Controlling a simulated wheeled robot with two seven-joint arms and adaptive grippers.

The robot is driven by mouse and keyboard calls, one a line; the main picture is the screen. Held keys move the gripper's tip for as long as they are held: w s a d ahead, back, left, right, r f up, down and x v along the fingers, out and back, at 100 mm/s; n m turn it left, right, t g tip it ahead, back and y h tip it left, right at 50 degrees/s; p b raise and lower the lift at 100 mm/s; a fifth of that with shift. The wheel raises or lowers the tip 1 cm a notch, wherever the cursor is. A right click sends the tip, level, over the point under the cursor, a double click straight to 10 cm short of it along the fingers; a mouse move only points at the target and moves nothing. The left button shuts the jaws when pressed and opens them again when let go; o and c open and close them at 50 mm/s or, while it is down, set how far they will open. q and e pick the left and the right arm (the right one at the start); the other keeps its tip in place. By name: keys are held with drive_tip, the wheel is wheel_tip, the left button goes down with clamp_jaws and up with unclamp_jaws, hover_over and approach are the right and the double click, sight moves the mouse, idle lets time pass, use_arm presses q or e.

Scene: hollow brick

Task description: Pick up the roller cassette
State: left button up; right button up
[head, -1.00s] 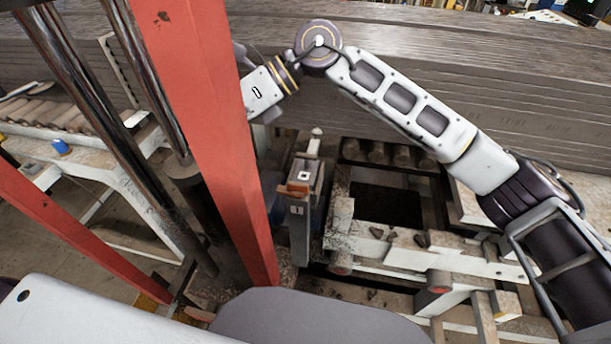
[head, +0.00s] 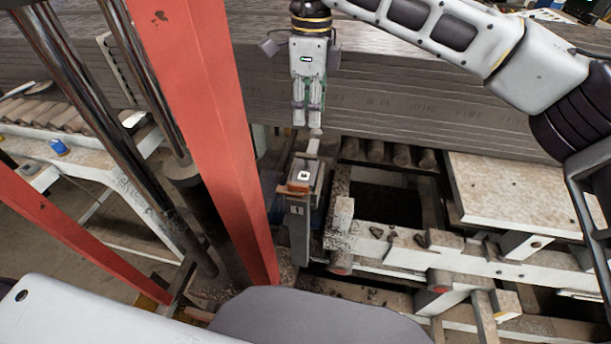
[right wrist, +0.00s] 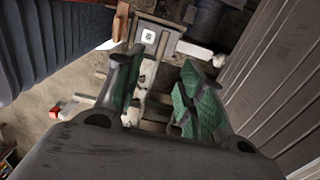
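A grey block with a white square marker and an orange-brown edge (head: 301,178) stands on a post at the centre of the head view. I cannot tell for sure whether it is the roller cassette. Its marker plate also shows in the right wrist view (right wrist: 149,37), ahead of the fingers. My right gripper (head: 308,118) points down above and behind this block in the head view. In the right wrist view (right wrist: 163,62) its two green-padded fingers are apart with nothing held between them. My left gripper is not in view.
A red upright post (head: 205,130) stands just left of the block. A tall stack of grey boards (head: 440,110) runs behind. Several rollers (head: 390,154) lie under it. A dusty white frame (head: 420,248) is at right, and another roller bed (head: 45,113) at far left.

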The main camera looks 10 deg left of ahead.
sight(306, 154)
drive_tip(key=shift+w+d+r, duration=0.1)
drive_tip(key=shift+d, duration=0.05)
drive_tip(key=shift+f+p, duration=0.6)
drive_tip(key=shift+f, duration=3.75)
drive_tip(key=shift+f, duration=0.1)
drive_tip(key=shift+a+f+p, duration=0.25)
drive_tip(key=shift+f+p, duration=0.15)
drive_tip(key=shift+f, duration=0.55)
drive_tip(key=shift+a+f+p, duration=0.2)
drive_tip(key=shift+f+p, duration=0.2)
drive_tip(key=shift+f, duration=1.15)
